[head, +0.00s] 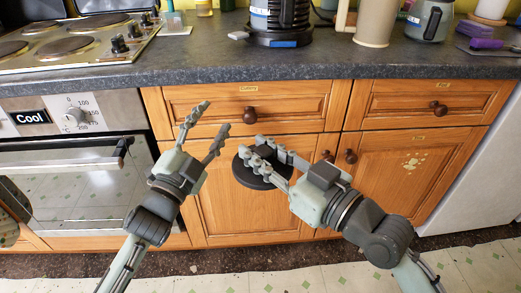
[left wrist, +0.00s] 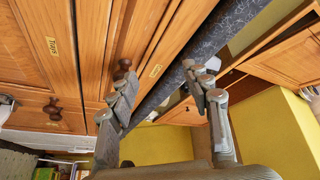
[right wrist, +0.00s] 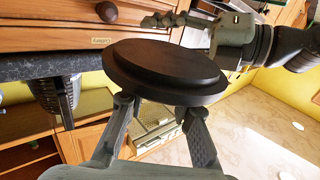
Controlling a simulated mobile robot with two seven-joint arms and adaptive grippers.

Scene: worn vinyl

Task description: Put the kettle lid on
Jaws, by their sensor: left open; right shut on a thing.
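The kettle lid is a dark round disc (head: 242,173), held in front of the wooden cupboards below counter height. My right gripper (head: 251,147) is shut on it. In the right wrist view the lid (right wrist: 165,65) sits at the fingertips, its broad face visible. The kettle (head: 261,19), dark with a blue label, stands on the counter at the top of the head view. Its upper part is cut off, so its opening is hidden. My left gripper (head: 213,118) is open and empty, left of the lid, in front of the drawers.
The dark counter edge (head: 215,75) runs above both grippers. Wooden drawers (head: 240,107) with round knobs are close behind them. A hob (head: 75,42) is left of the kettle; a beige pitcher (head: 376,22) and a grey container (head: 428,20) stand to its right.

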